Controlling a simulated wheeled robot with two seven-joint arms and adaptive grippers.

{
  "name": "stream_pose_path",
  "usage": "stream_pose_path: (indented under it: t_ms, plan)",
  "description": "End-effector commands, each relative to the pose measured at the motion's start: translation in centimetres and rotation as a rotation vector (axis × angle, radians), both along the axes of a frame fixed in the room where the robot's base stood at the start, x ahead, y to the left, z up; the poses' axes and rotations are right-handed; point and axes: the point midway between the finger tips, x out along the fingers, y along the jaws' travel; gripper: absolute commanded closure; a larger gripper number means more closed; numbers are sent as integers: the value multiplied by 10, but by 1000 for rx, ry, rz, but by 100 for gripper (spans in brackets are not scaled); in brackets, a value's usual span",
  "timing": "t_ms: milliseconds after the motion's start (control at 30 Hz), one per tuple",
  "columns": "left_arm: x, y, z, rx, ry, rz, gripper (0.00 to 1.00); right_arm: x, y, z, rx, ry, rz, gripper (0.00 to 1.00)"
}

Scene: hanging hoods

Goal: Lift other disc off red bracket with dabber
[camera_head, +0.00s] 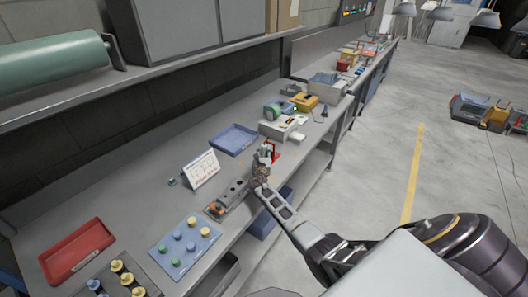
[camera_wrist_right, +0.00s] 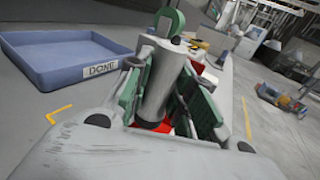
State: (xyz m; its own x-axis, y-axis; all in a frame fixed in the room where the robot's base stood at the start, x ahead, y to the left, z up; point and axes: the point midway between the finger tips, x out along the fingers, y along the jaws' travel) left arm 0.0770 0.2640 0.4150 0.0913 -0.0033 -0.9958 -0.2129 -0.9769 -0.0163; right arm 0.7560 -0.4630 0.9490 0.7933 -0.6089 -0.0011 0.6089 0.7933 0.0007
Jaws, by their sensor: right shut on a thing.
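My right gripper (camera_head: 262,172) is at the bench's front edge, by the red bracket (camera_head: 276,151). In the right wrist view, my right gripper's green-padded fingers (camera_wrist_right: 160,95) are shut on a grey cylinder that looks like the dabber (camera_wrist_right: 161,82). Its far end points ahead. Red parts of the bracket (camera_wrist_right: 196,67) show beyond and below the fingers. No disc can be made out on the bracket; the gripper and dabber hide part of it. The blue tray (camera_wrist_right: 60,77) marked DONE lies to the left. My left gripper is not in view.
A grey block with holes (camera_head: 236,189) lies left of the gripper. A white sign (camera_head: 201,169), a pale board with coloured pegs (camera_head: 163,253) and a red tray (camera_head: 77,253) stand further left. Boxes and equipment (camera_head: 282,128) are beyond. Open floor lies right.

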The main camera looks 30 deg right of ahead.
Motion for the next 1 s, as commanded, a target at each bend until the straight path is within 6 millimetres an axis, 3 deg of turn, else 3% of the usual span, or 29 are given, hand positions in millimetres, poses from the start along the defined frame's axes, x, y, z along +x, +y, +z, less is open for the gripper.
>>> stream_pose_path:
  t_ms: [500,1000]
  plan:
    - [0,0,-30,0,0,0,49,0,0,-33,-1,-1,0,92]
    - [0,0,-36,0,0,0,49,0,0,-39,-1,-1,0,92]
